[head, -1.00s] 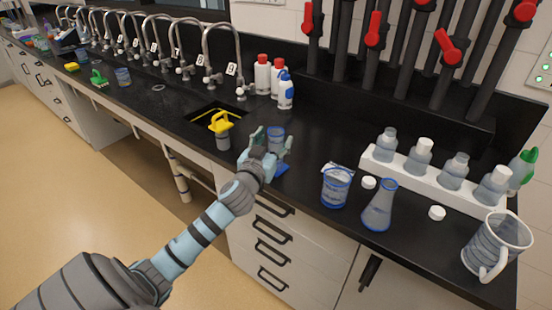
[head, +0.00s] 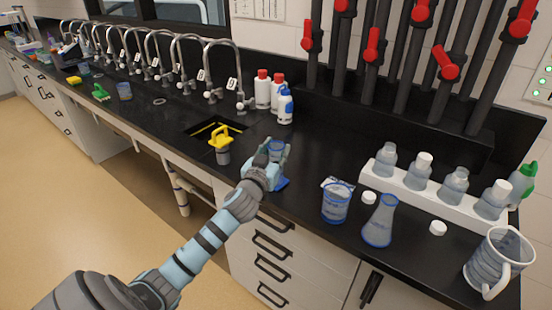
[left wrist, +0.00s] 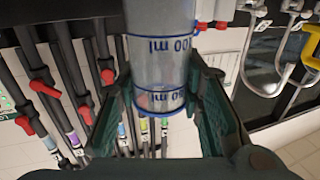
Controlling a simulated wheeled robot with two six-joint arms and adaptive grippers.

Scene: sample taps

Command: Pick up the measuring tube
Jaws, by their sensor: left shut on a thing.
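The measuring tube (left wrist: 160,62) is a clear cylinder with blue rings and blue volume marks, standing between my left gripper's fingers in the left wrist view. In the head view the tube (head: 276,147) shows just above the fingers, over a blue base (head: 281,184) at the counter's front edge. My left gripper (head: 273,158) is shut on the tube, with one green-grey finger on each side of it. The left wrist view also shows the gripper (left wrist: 160,105). My right gripper is not in view.
A yellow-handled item (head: 220,142) stands left of the gripper, in front of a sink (head: 205,131). To the right are a beaker (head: 336,204), a flask (head: 380,222), a jug (head: 497,264) and a white rack (head: 440,199) of bottles. White bottles (head: 277,93) stand behind.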

